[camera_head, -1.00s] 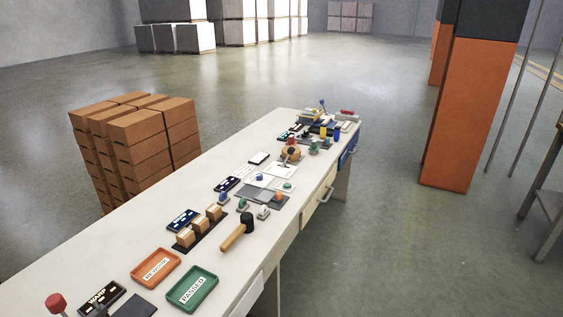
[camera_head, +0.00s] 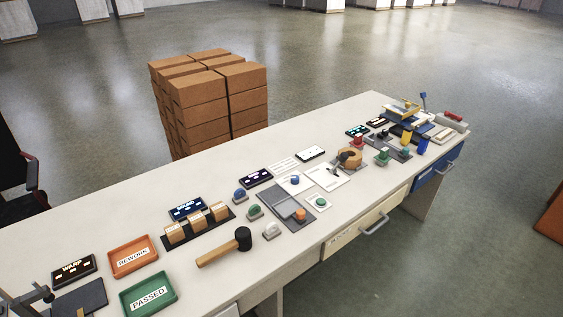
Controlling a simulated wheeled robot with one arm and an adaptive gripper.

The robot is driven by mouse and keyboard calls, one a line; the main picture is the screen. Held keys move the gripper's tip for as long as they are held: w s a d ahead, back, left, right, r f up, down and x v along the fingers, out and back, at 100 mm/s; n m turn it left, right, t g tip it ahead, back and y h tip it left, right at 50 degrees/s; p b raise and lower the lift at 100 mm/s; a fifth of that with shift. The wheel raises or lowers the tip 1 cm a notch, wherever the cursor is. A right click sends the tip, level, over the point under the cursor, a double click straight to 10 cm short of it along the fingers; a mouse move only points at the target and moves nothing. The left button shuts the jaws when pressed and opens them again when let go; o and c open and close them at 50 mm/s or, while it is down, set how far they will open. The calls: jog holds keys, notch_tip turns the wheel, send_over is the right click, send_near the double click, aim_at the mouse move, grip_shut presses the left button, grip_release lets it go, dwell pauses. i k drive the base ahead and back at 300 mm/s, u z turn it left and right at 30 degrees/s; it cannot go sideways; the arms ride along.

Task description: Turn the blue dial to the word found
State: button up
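Two small blue round pieces are on the long white workbench. I cannot tell which is the dial, and no pointer or word around either is readable. A dark display (camera_head: 188,208) behind the small boxes shows a word, too small to read surely. My gripper is not clearly in view; a grey metal piece (camera_head: 22,302) at the lower left corner is cut off and unclear.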

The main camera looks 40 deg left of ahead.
aim_at(294, 178)
jog(key=u, duration=0.8)
jog(key=i, duration=1.15)
jog(key=u, duration=1.6)
jog(key=i, duration=0.5)
jog(key=u, duration=0.3)
